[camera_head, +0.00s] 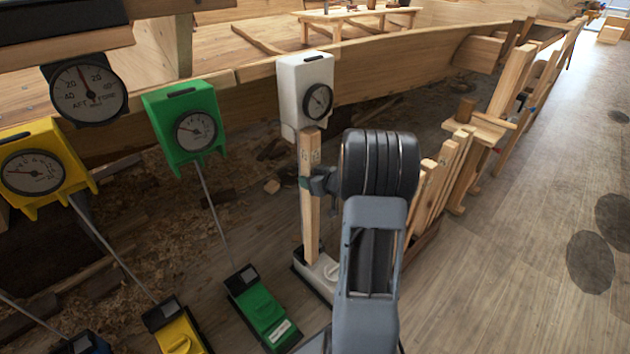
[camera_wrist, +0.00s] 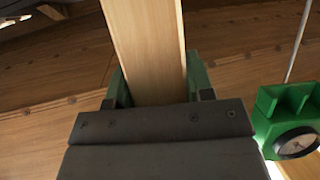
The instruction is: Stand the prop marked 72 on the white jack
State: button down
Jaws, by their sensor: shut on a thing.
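My gripper (camera_head: 318,181) is shut on a pale wooden prop (camera_head: 311,215), which is close to upright. The prop has small dark marks near its top, too small to read. Its lower end is at the white jack's base (camera_head: 325,268); I cannot tell whether it touches. Its top is at the lower edge of the white gauge head (camera_head: 292,88), by the hull. In the wrist view, the prop (camera_wrist: 147,45) runs between the fingers of my gripper (camera_wrist: 155,85). My arm hides part of the jack's base.
A green jack (camera_head: 262,312) with a green gauge head (camera_head: 186,128) stands to the left, then a yellow jack (camera_head: 180,335) with its gauge head (camera_head: 45,165). Several wooden props (camera_head: 440,175) stand in a rack at the right. Open floor (camera_head: 500,270) lies further right.

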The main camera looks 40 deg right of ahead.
jog(key=shift+w+a+p, duration=0.15)
jog(key=shift+w+p, duration=0.1)
jog(key=shift+w, duration=0.95)
jog(key=shift+w+a+p, duration=0.15)
jog(key=shift+w+p, duration=0.1)
jog(key=shift+w, duration=0.9)
jog(key=shift+p, duration=0.35)
jog(key=shift+f, duration=0.4)
jog(key=shift+w, duration=0.1)
dwell(1.0)
jog(key=shift+c, duration=2.2)
grip_release()
jog(key=shift+f, duration=0.15)
